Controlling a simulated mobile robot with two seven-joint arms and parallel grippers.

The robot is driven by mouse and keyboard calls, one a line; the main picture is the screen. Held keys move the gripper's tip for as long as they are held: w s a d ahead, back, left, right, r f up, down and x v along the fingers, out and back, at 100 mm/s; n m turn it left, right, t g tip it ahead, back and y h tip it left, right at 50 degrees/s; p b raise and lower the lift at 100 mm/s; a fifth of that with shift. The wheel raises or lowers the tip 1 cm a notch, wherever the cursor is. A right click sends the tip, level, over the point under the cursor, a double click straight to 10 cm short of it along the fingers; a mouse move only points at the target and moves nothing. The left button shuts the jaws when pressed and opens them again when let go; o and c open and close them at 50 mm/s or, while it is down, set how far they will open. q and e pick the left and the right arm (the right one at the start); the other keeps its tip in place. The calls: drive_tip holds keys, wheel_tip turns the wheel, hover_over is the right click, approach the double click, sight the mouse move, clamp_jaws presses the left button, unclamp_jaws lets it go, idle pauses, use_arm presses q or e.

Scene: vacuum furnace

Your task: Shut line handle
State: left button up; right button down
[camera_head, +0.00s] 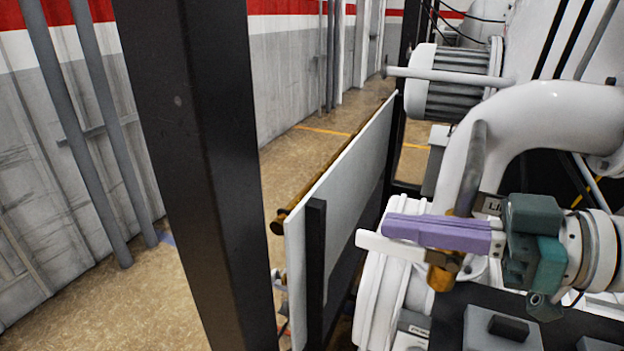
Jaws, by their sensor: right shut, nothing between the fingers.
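The line handle (473,160) is a grey rod standing nearly upright, slightly tilted, in front of the white pipe. Its lower part meets a brass valve body (440,276). A label (490,204) beginning "LI" sits just right of the handle, partly cut off by my gripper. My right gripper (384,234) comes in from the right, with a teal body, one purple finger and one white finger. It is shut and empty. Its fingers cross in front of the handle's lower part and hide it; I cannot tell whether they touch it. My left gripper is not in view.
A thick white pipe (570,112) bends behind the handle, and a white flange (385,300) stands below the fingers. A black post (205,170) and a pale panel (345,185) stand to the left. Open floor (100,310) lies beyond the post.

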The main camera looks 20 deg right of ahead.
sight(437, 251)
drive_tip(key=shift+r, duration=0.1)
wheel_tip(437, 251, up, 5)
drive_tip(key=p, duration=0.5)
drive_tip(key=shift+s+d+f+b, duration=0.2)
drive_tip(key=shift+s+d+b, duration=0.15)
drive_tip(key=shift+s+d, duration=0.15)
drive_tip(key=shift+s+d+f+b, duration=0.2)
drive_tip(key=shift+s+d+b, duration=0.15)
drive_tip(key=shift+s, duration=0.25)
drive_tip(key=r+v, duration=0.1)
drive_tip(key=v, duration=0.6)
drive_tip(key=shift+p, duration=0.35)
